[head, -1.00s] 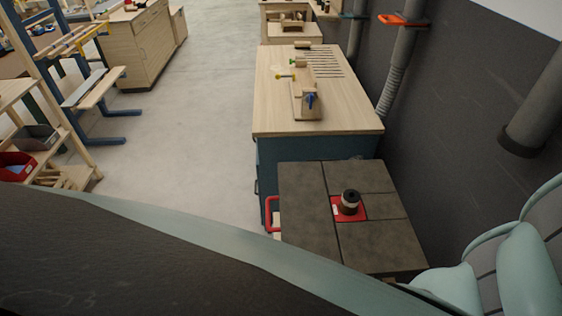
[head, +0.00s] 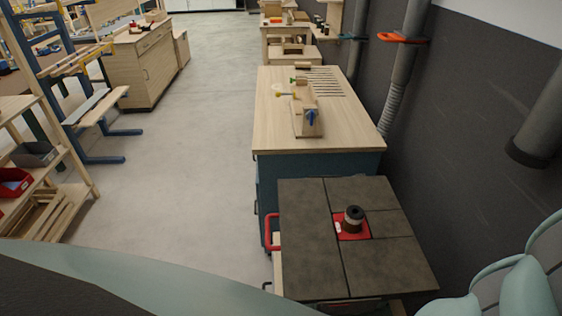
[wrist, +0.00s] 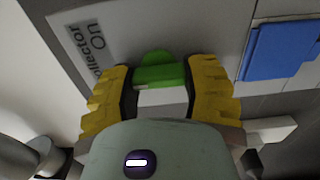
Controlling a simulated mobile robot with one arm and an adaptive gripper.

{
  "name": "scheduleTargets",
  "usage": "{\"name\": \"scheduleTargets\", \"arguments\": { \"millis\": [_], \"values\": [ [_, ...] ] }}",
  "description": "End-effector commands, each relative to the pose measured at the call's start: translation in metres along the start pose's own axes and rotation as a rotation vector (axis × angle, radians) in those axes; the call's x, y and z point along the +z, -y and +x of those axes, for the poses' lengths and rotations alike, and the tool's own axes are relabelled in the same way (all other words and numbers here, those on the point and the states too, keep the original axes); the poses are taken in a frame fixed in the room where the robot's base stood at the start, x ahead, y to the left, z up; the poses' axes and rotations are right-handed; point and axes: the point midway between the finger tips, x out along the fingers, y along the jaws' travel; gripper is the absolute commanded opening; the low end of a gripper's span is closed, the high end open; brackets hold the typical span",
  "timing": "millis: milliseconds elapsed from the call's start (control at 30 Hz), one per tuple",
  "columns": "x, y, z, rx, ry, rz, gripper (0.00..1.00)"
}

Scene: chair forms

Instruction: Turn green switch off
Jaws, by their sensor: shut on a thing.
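The green switch (wrist: 160,75) shows in the wrist view, with a rounded green part at the top and a lighter grey-white part just below it. My gripper (wrist: 161,88) has yellow ridged fingers, one on each side of the switch, and is shut on it. A label (wrist: 88,45) with the words "ollector" and "On" is on the grey panel to the left of the switch. Neither my gripper nor the green switch can be made out in the head view.
In the wrist view a blue panel (wrist: 281,49) is at right. In the head view a dark machine table (head: 305,235) with a spindle (head: 353,219) stands before a wooden workbench (head: 280,130). A dark wall runs along the right.

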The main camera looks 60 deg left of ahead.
Motion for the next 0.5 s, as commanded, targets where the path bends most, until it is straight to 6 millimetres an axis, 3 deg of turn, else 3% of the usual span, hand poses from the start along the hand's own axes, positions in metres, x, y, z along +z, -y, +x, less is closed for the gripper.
{"name": "scheduleTargets", "arguments": {
  "millis": [367,400,500],
  "values": [
    [0.0001,-0.0001,-0.0001,0.000,0.000,-0.003,0.12],
    [0.0001,-0.0001,-0.0001,0.000,0.000,-0.003,0.54],
    [0.0002,-0.0002,-0.0001,0.000,0.000,-0.003,0.65]
  ]
}}
